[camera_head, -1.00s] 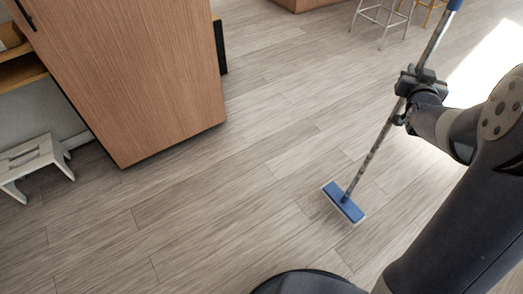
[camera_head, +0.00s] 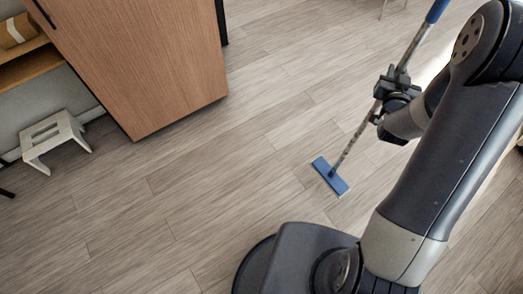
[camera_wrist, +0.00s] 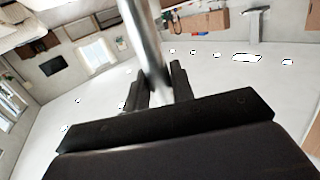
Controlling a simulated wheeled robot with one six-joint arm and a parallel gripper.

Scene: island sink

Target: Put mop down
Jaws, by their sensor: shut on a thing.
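The mop has a blue flat head (camera_head: 330,176) with a pale edge, at or just above the wooden floor; I cannot tell whether it touches. Its grey metal pole (camera_head: 352,139) leans up to the right and ends in a blue grip (camera_head: 437,10) at the top edge. My gripper (camera_head: 393,88) is shut around the pole about midway up. In the wrist view the pole (camera_wrist: 148,45) runs between the two dark fingers of my gripper (camera_wrist: 163,88). The mop head is out of the wrist view.
A tall wooden cabinet (camera_head: 145,60) stands at the upper left. A small pale step stool (camera_head: 53,137) sits left of it, below a wooden shelf (camera_head: 37,68). The floor (camera_head: 200,190) between cabinet and mop is clear.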

